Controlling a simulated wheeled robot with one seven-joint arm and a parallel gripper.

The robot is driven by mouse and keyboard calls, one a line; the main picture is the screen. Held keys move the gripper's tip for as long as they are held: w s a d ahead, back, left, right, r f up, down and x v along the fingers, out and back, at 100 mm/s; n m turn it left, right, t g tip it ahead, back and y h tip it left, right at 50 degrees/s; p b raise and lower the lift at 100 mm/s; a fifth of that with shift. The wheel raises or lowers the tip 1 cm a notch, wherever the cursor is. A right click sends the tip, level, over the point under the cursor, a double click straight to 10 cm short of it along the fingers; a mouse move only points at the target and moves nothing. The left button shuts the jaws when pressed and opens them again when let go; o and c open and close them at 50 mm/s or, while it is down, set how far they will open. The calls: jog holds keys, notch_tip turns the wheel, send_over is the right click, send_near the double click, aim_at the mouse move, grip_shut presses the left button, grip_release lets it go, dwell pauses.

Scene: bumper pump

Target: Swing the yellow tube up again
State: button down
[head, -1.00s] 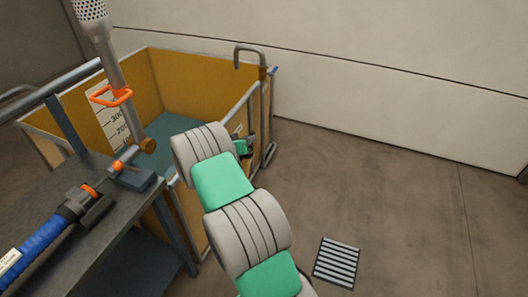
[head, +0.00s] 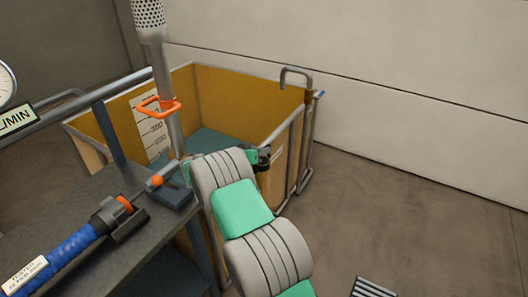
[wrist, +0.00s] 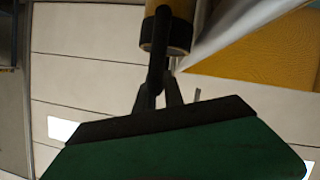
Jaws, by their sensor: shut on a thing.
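The yellow tube (wrist: 165,12) shows at the top of the wrist view, with a broad dark collar (wrist: 165,36) at its lower end. My gripper (wrist: 157,85) is shut just below the collar, its dark fingers close together on a thin dark part of the tube's end. In the head view my gripper (head: 262,157) is at the near right side of the yellow tank, mostly hidden behind my arm. I cannot make out the yellow tube in the head view.
The yellow tank (head: 245,88) stands behind my arm, with a grey hooked pipe (head: 297,72) at its right corner. A grey strainer pipe with an orange handle (head: 158,106) stands left. A bench (head: 95,200) holds a blue hose (head: 60,252).

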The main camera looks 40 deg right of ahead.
jog(key=c, duration=1.5)
grip_release()
jog(key=shift+w+a, duration=0.2)
jog(key=shift+w, duration=0.4)
jog(key=shift+o, duration=0.2)
jog(key=shift+s+d, duration=0.1)
jog(key=shift+r, duration=0.4)
notch_tip(320, 180, up, 3)
jog(key=shift+r+p, duration=0.1)
jog(key=shift+p, duration=0.25)
jog(key=s+a+r, duration=0.3)
jog(key=s+r, duration=0.1)
jog(key=s, duration=0.2)
jog(key=s+a+r+p, duration=0.1)
jog(key=s+a+r, duration=0.2)
jog(key=s+r, duration=0.2)
jog(key=shift+s+a, duration=0.25)
jog(key=shift+s, duration=0.5)
